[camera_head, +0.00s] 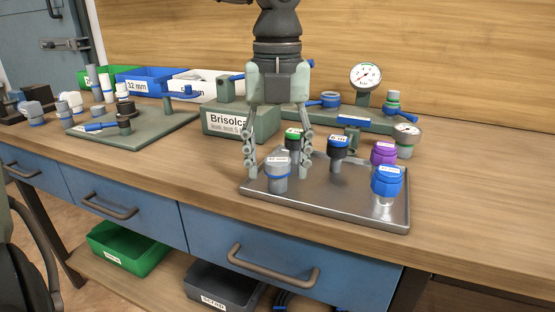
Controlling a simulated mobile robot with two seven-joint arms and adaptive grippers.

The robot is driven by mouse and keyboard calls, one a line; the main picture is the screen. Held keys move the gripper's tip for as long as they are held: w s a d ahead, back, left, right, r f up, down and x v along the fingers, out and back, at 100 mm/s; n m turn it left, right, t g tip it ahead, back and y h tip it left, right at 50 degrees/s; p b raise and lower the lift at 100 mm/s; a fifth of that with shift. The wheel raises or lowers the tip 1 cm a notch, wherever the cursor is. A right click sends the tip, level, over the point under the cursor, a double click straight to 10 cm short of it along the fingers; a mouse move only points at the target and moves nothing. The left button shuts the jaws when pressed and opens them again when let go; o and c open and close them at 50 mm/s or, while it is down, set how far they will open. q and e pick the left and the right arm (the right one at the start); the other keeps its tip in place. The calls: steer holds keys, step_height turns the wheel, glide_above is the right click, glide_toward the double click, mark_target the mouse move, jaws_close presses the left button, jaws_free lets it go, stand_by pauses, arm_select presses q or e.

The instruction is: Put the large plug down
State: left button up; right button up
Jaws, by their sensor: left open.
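A grey plug with a blue band and a white label on top (277,176) stands upright at the left front of the metal tray (345,205). It is probably the large plug; its label is too small to read. My left gripper (278,170) comes down from above, open, with one finger on each side of this plug. I cannot tell whether a finger touches it. My right gripper is out of view.
Green-topped (293,139), black-and-blue (337,152), purple (383,154) and blue (387,182) plugs stand on the same tray. Behind are a green box (225,120) and a gauge (366,77). Bare bench top (170,165) lies left of the tray.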

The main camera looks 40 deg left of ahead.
mark_target(277, 160)
arm_select(q)
steer(key=shift+r+p, duration=0.25)
steer(key=shift+p, duration=0.05)
step_height(277, 160, up, 12)
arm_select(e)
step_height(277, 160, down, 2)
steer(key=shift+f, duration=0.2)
arm_select(q)
steer(key=shift+f, duration=0.1)
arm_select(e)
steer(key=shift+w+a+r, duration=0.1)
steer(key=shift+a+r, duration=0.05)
arm_select(q)
steer(key=shift+s, duration=0.1)
